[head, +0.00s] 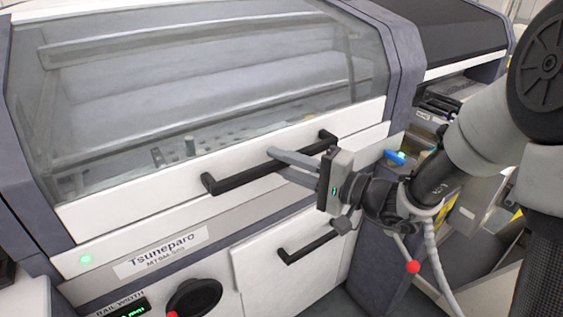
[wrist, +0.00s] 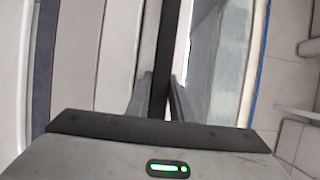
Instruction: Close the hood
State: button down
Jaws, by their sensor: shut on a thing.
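The hood (head: 215,90) of the Tsuneparo machine is a clear window in a dark frame with a white lower edge. In the head view its lower edge lies low, close above the white front panel (head: 90,260); I cannot tell whether it is fully seated. A long black hood handle (head: 245,176) runs across this edge. My gripper (head: 280,163) reaches in from the right with its grey fingers around the handle. In the wrist view the black handle bar (wrist: 168,50) runs between the two fingers of my gripper (wrist: 163,95), which is shut on it.
A lower drawer handle (head: 308,247) sits below my gripper on a white drawer front. A black knob (head: 194,298) and a green-lit rail width display (head: 130,308) are at the bottom left. Another machine (head: 440,35) with an open feeder bay stands at the right.

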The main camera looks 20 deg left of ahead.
jog(key=s+d+r+h+p, duration=0.1)
jog(key=s+d+r+p, duration=0.1)
jog(key=r+p, duration=0.4)
jog(key=shift+s+d+r+m+g+h, duration=0.3)
jog(key=shift+d+r, duration=0.25)
jog(key=shift+r, duration=0.15)
jog(key=c, duration=1.6)
grip_release()
jog(key=shift+o, duration=0.2)
jog(key=p+v, duration=0.1)
jog(key=v, duration=1.6)
jog(key=shift+d, duration=0.2)
